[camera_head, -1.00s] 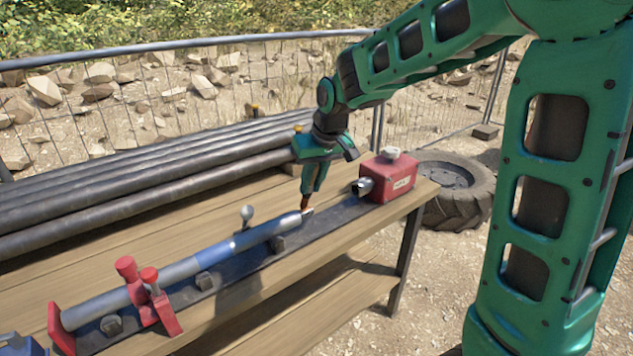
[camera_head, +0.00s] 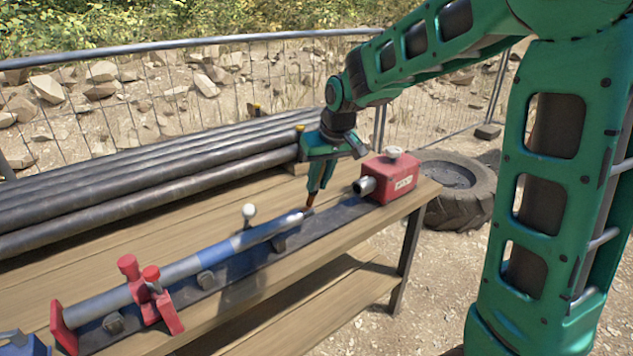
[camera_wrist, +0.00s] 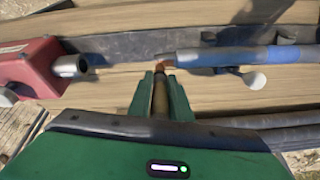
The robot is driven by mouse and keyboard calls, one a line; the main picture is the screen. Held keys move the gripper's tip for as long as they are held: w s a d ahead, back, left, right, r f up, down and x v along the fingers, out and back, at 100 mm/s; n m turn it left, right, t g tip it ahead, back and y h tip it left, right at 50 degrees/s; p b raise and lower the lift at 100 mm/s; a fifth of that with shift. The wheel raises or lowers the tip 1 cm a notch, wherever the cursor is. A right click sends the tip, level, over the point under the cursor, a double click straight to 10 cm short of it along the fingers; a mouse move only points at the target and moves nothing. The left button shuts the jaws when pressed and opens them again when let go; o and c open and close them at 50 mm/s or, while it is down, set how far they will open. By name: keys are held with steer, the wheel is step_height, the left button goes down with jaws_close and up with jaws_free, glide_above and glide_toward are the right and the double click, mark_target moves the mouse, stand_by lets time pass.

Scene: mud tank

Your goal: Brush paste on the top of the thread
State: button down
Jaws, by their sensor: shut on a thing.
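A grey rod with a blue band (camera_head: 236,245) lies on a dark rail on the bench, held by a red clamp (camera_head: 147,294) at the lower left. Its threaded end (camera_wrist: 186,58) shows in the wrist view, pointing toward the red box. My gripper (camera_head: 318,190) is shut on a brush (camera_wrist: 160,97) with a brownish handle. The brush points down, its tip at or just beside the rod's end; I cannot tell whether they touch.
A red box with a metal spout (camera_head: 390,178) stands at the rail's right end. A small white-knobbed lever (camera_head: 249,212) rises beside the rod. Dark pipes (camera_head: 150,185) lie behind on the bench (camera_head: 330,240). A tyre and a wire fence stand beyond.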

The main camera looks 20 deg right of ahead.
steer(key=shift+w+d, duration=0.1)
steer(key=shift+d, duration=0.3)
steer(key=shift+a, duration=0.4)
stand_by(1.6)
steer(key=shift+r, duration=3.05)
